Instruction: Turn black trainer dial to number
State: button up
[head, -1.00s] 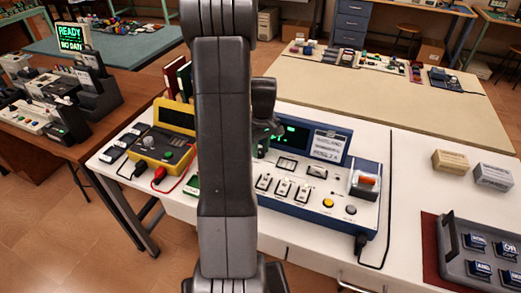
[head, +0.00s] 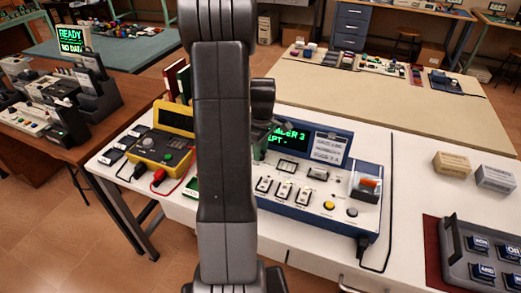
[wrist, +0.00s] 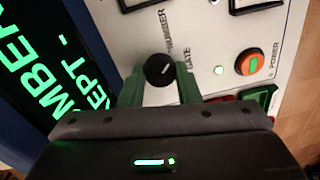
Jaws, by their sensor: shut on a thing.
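The trainer (head: 315,210) is a white-and-blue console with a lit green screen (head: 291,138). In the wrist view its small black dial (wrist: 160,69) has a white pointer mark. Beside it are the printed words NUMBER and GATE; which one the mark faces is hard to tell. My gripper (wrist: 162,78) has its green fingers on both sides of the dial, shut on it. In the head view my gripper (head: 261,143) is at the trainer's left end, and the dial is hidden there.
In the wrist view an orange power button (wrist: 249,62) is right of the dial. A yellow instrument (head: 162,150) with a red lead stands left of the trainer. Two small boxes (head: 452,164) and a grey tray (head: 485,260) are to the right.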

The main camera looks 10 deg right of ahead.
aim_at(262, 151)
jog(key=o, duration=1)
jog(key=r, duration=1.4)
jog(key=shift+w+d, duration=0.25)
jog(key=shift+d, duration=0.05)
jog(key=shift+f, duration=0.1)
jog(key=f, duration=1.4)
jog(key=shift+s+a, duration=0.3)
jog(key=shift+r, duration=0.1)
jog(key=shift+r, duration=0.1)
